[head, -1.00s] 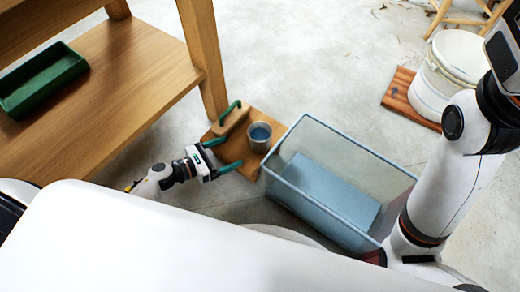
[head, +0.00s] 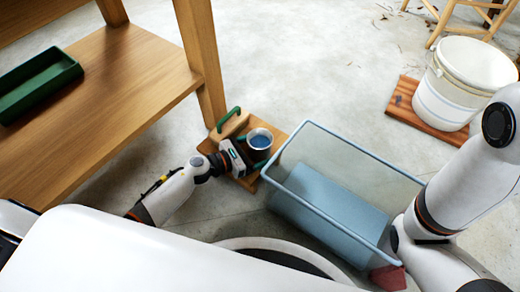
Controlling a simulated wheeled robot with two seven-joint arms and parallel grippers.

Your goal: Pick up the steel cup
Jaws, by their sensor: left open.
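The steel cup (head: 259,140) stands upright on a small wooden board (head: 274,133) on the floor, with a blue inside. My left gripper (head: 247,153) is open right at the cup's left and near side. Its green fingers are close to the cup; I cannot tell whether they touch it. One finger is partly hidden behind the gripper body. My right arm comes in at the right edge, but its gripper is out of view.
A brush-like wooden block with a green handle (head: 229,122) lies beside the cup. A clear blue bin (head: 340,190) stands just right of the board. A wooden bench (head: 120,75) with a green tray (head: 38,84) is at left. A white bucket (head: 460,80) stands on a slatted board at right.

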